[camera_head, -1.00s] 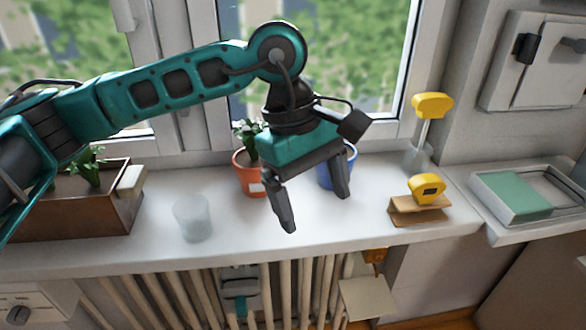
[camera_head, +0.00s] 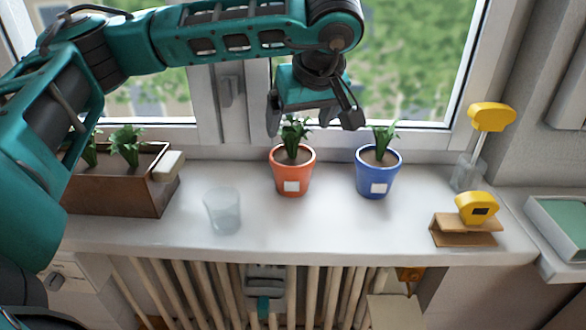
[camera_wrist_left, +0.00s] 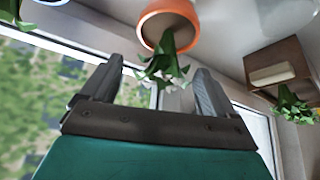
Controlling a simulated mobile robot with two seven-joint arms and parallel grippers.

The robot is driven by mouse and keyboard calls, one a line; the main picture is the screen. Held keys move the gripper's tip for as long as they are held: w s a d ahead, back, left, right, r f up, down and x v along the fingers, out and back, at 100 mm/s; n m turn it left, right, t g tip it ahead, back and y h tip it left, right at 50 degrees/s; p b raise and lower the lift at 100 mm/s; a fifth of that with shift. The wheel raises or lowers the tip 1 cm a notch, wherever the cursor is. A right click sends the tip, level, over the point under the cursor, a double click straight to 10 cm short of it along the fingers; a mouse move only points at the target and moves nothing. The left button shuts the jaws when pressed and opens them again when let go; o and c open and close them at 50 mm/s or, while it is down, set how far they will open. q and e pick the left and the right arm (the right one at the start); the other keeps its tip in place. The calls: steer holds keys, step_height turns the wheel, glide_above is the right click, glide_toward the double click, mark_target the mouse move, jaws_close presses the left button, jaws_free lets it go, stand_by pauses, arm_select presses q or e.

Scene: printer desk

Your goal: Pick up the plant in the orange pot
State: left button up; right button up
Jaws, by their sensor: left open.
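The orange pot (camera_head: 292,177) with a green leafy plant (camera_head: 294,135) stands upright on the white windowsill, with a white label on its front. My left gripper (camera_head: 313,128) is open and empty, above and around the height of the plant's leaves. In the left wrist view the orange pot (camera_wrist_left: 166,22) is at the top, and its plant (camera_wrist_left: 165,68) shows between the two open fingers (camera_wrist_left: 158,80). I see no contact with pot or leaves. My right gripper is not in view.
A blue pot (camera_head: 378,175) with a plant stands to the right of the orange one. A clear glass (camera_head: 223,212) is front left, a brown planter box (camera_head: 118,200) further left. A yellow tape measure (camera_head: 477,208) rests on a wooden stand at right. The sill in front of the pots is clear.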

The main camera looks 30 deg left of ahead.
mark_target(292, 157)
arm_select(q)
steer(key=x, duration=0.4)
steer(key=shift+s+a+f, duration=0.1)
steer(key=shift+s+a, duration=0.15)
steer(key=shift+a, duration=0.1)
steer(key=shift+w+a+f, duration=0.2)
steer(key=shift+f, duration=0.3)
steer(key=shift+c, duration=0.5)
steer(key=shift+r, duration=0.1)
jaws_close()
